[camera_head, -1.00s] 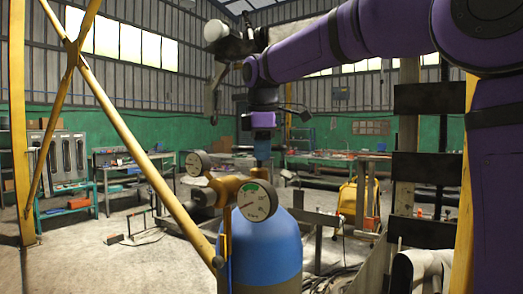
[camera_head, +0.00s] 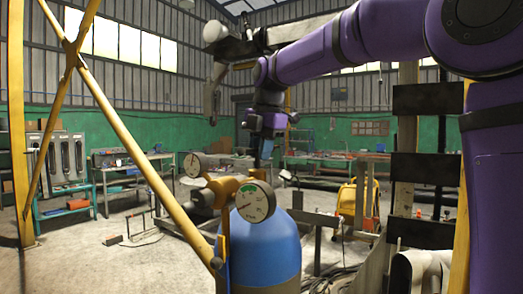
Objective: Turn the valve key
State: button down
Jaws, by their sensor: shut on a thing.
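A blue gas cylinder (camera_head: 272,250) stands upright in front of me, with a brass regulator (camera_head: 224,187) at its top. A large round gauge (camera_head: 255,202) with a green band faces me, and a smaller gauge (camera_head: 193,165) sits to its left. My gripper (camera_head: 263,153) points down above the cylinder's top, behind the large gauge. It is shut on the valve key, which is largely hidden by the fingers and the gauge. The key's exact angle cannot be made out.
Dark plates on a post (camera_head: 424,168) stand close on the right. A yellow machine (camera_head: 357,200) and workbenches (camera_head: 120,170) lie farther back.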

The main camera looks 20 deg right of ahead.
jog(key=shift+w+a+n, duration=0.15)
jog(key=shift+n, duration=0.45)
jog(key=c, duration=1.4)
grip_release()
jog(key=shift+o, duration=1.1)
jog(key=shift+w+a+f, duration=0.1)
jog(key=shift+w, duration=0.05)
jog(key=shift+r, duration=0.3)
notch_tip(320, 180, up, 10)
jog(key=s+d, duration=0.1)
jog(key=s, duration=0.1)
jog(key=shift+d, duration=0.2)
